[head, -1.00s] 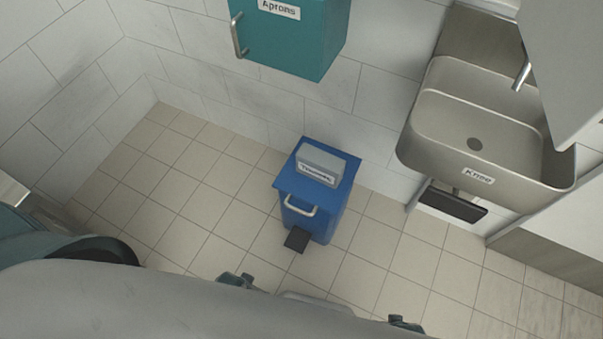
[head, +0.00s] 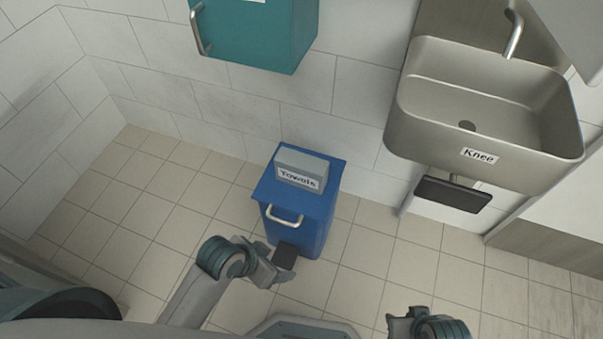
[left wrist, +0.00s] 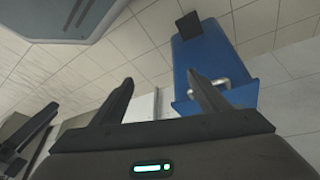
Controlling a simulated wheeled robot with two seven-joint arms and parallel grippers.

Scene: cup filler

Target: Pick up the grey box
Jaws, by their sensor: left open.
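The grey box (head: 301,168), with a "Towels" label on its front, rests on the lid of a blue bin (head: 305,222). My left gripper (head: 279,275) is low in front of the bin, near its black pedal, and below the box. In the left wrist view its two fingers (left wrist: 160,98) are apart with nothing between them. The blue bin also shows in the left wrist view (left wrist: 214,62), behind the right finger; the grey box cannot be made out there. My right gripper (head: 400,318) is at the lower edge of the head view, away from the box; its fingers are unclear.
A metal sink (head: 490,105) with a "Knee" label and a black knee plate (head: 453,195) stands right of the bin. A teal cabinet (head: 252,32) hangs on the wall above the bin. The tiled floor (head: 150,200) left of the bin is clear.

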